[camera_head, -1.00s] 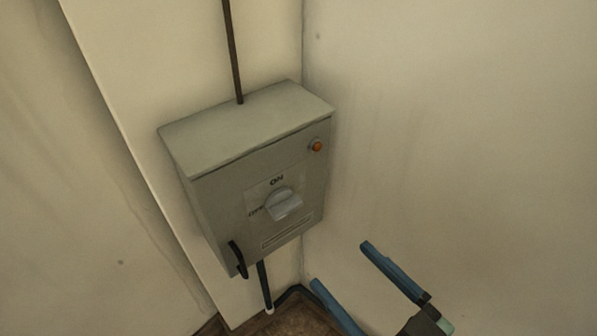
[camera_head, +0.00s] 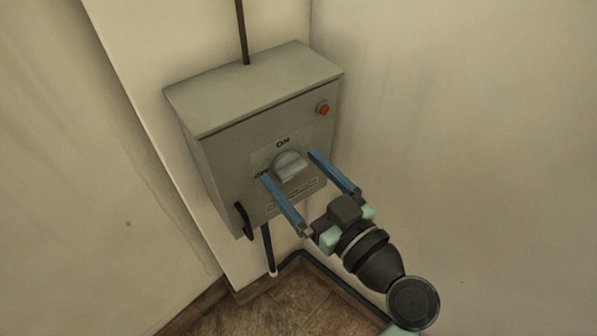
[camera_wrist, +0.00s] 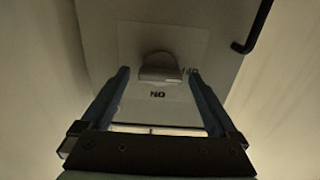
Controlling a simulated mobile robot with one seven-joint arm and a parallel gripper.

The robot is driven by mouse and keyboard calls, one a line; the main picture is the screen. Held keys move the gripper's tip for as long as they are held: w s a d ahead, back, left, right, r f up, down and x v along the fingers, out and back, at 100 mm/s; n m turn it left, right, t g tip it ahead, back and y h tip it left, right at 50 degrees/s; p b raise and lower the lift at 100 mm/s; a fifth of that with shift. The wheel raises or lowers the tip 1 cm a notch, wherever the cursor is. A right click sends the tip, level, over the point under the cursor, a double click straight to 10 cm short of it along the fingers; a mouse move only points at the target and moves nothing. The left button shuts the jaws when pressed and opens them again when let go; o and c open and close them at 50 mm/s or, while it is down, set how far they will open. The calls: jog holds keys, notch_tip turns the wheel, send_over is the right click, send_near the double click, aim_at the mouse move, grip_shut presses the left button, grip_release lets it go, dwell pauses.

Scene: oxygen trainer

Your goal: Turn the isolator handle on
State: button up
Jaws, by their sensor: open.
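The grey isolator box (camera_head: 222,150) is mounted on the wall near the corner. Its light grey rotary handle (camera_head: 291,166) sits on the front face, with an ON label above it and an OFF label at its left. My gripper (camera_head: 288,167) is open, with one blue finger on each side of the handle and nothing held. In the wrist view the handle (camera_wrist: 159,68) lies between and beyond the two fingertips (camera_wrist: 159,72), with the ON label upside down below it. I cannot tell whether either finger touches the handle.
An orange lamp (camera_head: 322,108) is at the upper right of the box front. A black latch handle (camera_head: 243,220) sticks out at its lower left. A conduit (camera_head: 242,30) enters the top. Bare walls stand on both sides, with brown floor (camera_head: 262,312) below.

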jog(key=c, duration=1.4)
jog(key=shift+m, duration=0.3)
jog(key=m+p, duration=0.1)
jog(key=m, duration=0.2)
jog(key=shift+r+m, duration=0.1)
jog(key=shift+m, duration=0.2)
jog(key=m+p, duration=0.2)
jog(key=m, duration=0.2)
jog(key=shift+d+m, duration=0.1)
jog(key=shift+m, duration=0.2)
jog(key=m+p, duration=0.3)
jog(key=m, duration=0.2)
jog(key=shift+w+p, duration=0.1)
jog(key=shift+p, duration=0.2)
jog(key=shift+d+f+m+p, duration=0.1)
jog(key=shift+f+m+p, duration=0.1)
jog(key=shift+m+p, duration=1.4)
jog(key=shift+f+m+b, duration=0.1)
jog(key=shift+m+b, duration=0.3)
jog(key=shift+m, duration=0.2)
